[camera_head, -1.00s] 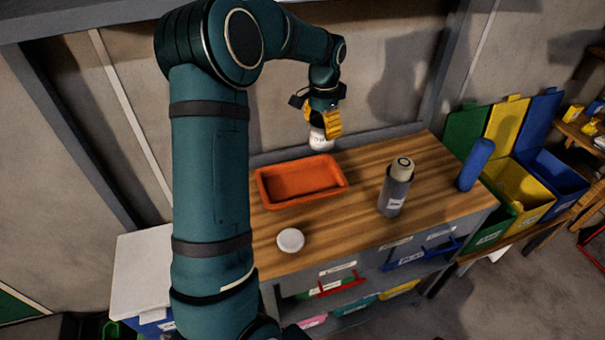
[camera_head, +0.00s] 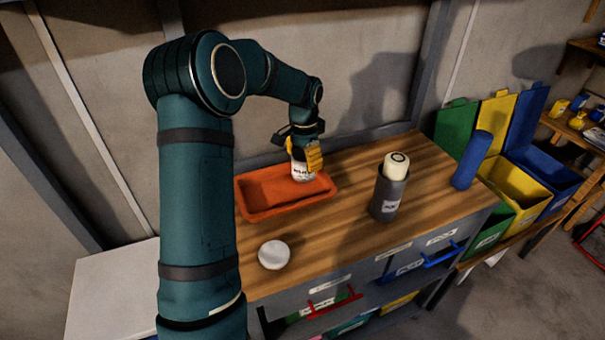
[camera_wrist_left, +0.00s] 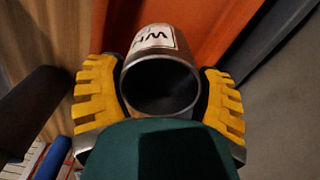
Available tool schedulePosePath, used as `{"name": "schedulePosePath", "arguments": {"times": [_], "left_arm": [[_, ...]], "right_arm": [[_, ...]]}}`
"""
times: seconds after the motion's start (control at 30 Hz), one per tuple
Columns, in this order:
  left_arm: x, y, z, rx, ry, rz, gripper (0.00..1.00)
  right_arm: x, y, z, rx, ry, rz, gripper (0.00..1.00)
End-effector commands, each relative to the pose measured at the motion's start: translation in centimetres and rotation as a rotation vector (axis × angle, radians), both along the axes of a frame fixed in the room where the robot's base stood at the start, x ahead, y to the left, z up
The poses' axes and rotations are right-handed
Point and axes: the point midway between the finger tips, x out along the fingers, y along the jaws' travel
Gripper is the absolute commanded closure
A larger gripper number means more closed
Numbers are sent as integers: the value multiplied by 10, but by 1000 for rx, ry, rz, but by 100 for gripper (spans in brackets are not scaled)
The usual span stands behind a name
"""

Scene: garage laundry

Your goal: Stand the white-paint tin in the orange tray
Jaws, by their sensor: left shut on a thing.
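The white-paint tin (camera_head: 301,173) has a white label and is held between the yellow fingers of my left gripper (camera_head: 307,158). In the head view it is at the right part of the orange tray (camera_head: 262,209), within its outline; I cannot tell whether its base touches the tray floor. In the left wrist view the tin (camera_wrist_left: 160,85) sits between both yellow fingers (camera_wrist_left: 160,95), its dark round end facing the camera, with the orange tray (camera_wrist_left: 195,25) beyond. The fingers hide part of the tin. My right gripper is not in view.
A white round disc (camera_head: 274,254) lies on the wooden bench (camera_head: 335,235) in front of the tray. A grey cylinder with a cream top (camera_head: 390,190) stands to the right, and a blue cylinder (camera_head: 472,160) farther right. Coloured bins (camera_head: 520,185) stand beyond the bench's right end.

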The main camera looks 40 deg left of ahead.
Motion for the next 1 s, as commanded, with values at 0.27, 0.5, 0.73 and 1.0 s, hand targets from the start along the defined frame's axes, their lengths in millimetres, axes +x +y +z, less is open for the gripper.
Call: {"name": "schedulePosePath", "arguments": {"times": [0.27,0.5,0.73,1.0], "left_arm": [[0,0,-41,0,2,0,72],[0,0,-44,0,0,0,72],[0,0,-47,0,0,0,10],[0,0,-46,0,0,0,0]], "right_arm": [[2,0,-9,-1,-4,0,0],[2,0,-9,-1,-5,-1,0],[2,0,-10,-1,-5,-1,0],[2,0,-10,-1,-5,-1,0]]}}
